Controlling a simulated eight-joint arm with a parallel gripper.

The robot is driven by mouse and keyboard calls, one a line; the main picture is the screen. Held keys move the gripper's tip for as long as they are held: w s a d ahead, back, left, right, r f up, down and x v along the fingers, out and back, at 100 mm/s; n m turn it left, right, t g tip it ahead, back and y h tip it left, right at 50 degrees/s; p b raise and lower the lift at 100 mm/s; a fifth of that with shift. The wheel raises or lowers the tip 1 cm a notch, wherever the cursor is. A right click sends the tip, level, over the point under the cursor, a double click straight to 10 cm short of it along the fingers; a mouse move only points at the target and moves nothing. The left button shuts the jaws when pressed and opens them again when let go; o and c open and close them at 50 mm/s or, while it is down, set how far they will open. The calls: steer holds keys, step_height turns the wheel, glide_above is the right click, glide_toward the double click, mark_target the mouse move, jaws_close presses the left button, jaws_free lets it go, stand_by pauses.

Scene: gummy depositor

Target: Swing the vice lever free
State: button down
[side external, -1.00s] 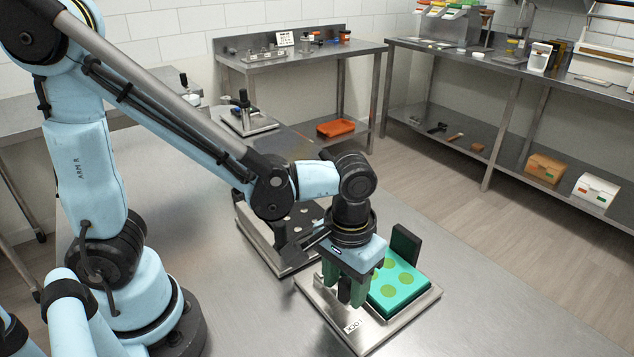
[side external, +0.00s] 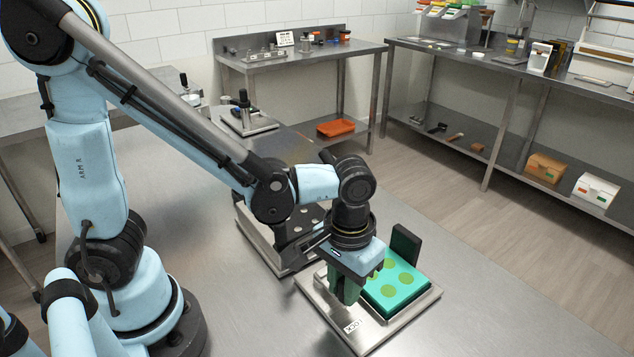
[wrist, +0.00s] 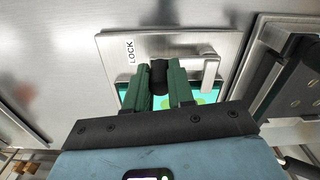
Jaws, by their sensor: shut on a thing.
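The vice (side external: 412,308) is a flat metal plate with a LOCK label (wrist: 130,52) at one edge, a green tray (side external: 398,290) with lighter round spots, and a dark upright jaw (side external: 405,243). The vice lever shows in the wrist view as a silver bar (wrist: 208,71) with a black knob (wrist: 159,74) at its end, close to the LOCK label. My gripper (wrist: 160,80) is shut on the black knob, one dark green finger on each side. In the side view my gripper (side external: 346,294) is over the label side of the plate and hides the lever.
Another metal fixture (side external: 285,265) with a dark plate stands close behind the vice, partly behind my arm. A smaller fixture with a black handle (side external: 245,115) is further back. The tabletop (side external: 480,290) right of the vice is clear.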

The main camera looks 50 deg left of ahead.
steer(key=shift+s, duration=0.1)
steer(key=m, duration=0.1)
steer(key=s+m, duration=0.1)
steer(key=m, duration=0.1)
steer(key=shift+s+a, duration=0.1)
steer(key=shift+s, duration=0.15)
steer(key=m, duration=0.1)
steer(key=s+m, duration=0.1)
steer(key=shift+s+a+m, duration=0.2)
steer(key=shift+a+m, duration=0.1)
steer(key=shift+m, duration=0.1)
steer(key=m, duration=0.1)
steer(key=s+a+m, duration=0.1)
steer(key=m, duration=0.1)
steer(key=shift+s, duration=0.2)
steer(key=shift+s+a+m, duration=0.25)
steer(key=shift+a+m, duration=0.1)
steer(key=shift+m, duration=0.45)
steer(key=shift+s+a+m, duration=0.2)
steer(key=shift+a+m, duration=0.1)
steer(key=shift+m, duration=0.5)
steer(key=c, duration=1)
jaws_free()
steer(key=shift+o, duration=0.2)
steer(key=shift+r, duration=0.15)
